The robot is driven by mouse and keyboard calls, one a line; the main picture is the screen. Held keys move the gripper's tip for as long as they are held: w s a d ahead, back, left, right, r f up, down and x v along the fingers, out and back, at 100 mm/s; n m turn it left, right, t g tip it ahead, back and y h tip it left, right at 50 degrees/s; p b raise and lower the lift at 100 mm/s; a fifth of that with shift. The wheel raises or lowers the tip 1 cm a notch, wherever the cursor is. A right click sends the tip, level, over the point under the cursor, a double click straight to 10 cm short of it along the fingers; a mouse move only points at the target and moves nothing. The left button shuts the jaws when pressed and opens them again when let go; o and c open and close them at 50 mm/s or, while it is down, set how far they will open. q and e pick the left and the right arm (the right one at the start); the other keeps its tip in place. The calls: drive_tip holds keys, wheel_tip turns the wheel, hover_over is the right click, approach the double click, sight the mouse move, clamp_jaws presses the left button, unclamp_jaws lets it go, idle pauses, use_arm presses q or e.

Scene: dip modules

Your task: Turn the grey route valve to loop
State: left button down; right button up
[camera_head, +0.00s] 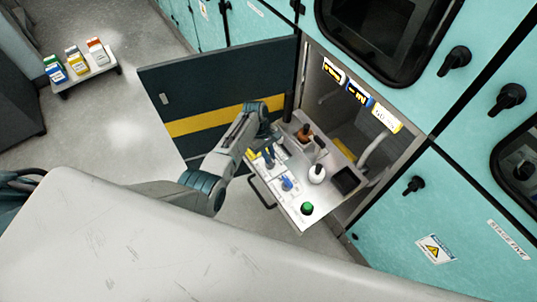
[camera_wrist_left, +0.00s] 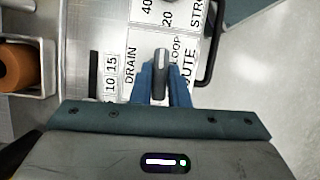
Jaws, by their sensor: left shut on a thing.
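The grey route valve lever (camera_wrist_left: 160,62) shows in the left wrist view, on a white panel printed DRAIN, LOOP and ROUTE. The DRAIN word is left of the lever and LOOP is right of it. The visible end of the lever points up the picture, between the two words. My left gripper (camera_wrist_left: 161,84) is shut on the lever, with a blue finger on each side. In the head view my left gripper (camera_head: 268,156) is over the pulled-out tray, and the lever is too small and covered to make out. My right gripper is not in view.
The tray (camera_head: 318,211) carries a white bottle (camera_head: 316,174), an orange-brown bottle (camera_head: 304,133), a blue knob (camera_head: 287,183), a green button (camera_head: 307,208) and a black square well (camera_head: 345,180). An open cabinet door (camera_head: 215,88) stands behind my arm. A small cart (camera_head: 88,77) holds boxes.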

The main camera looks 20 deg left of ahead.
use_arm(q)
drive_tip(key=shift+m, duration=0.5)
drive_tip(key=c, duration=1.4)
unclamp_jaws()
drive_tip(key=b+v, duration=0.2)
drive_tip(key=v, duration=0.9)
drive_tip(key=shift+d, duration=0.2)
drive_tip(key=shift+w, duration=0.1)
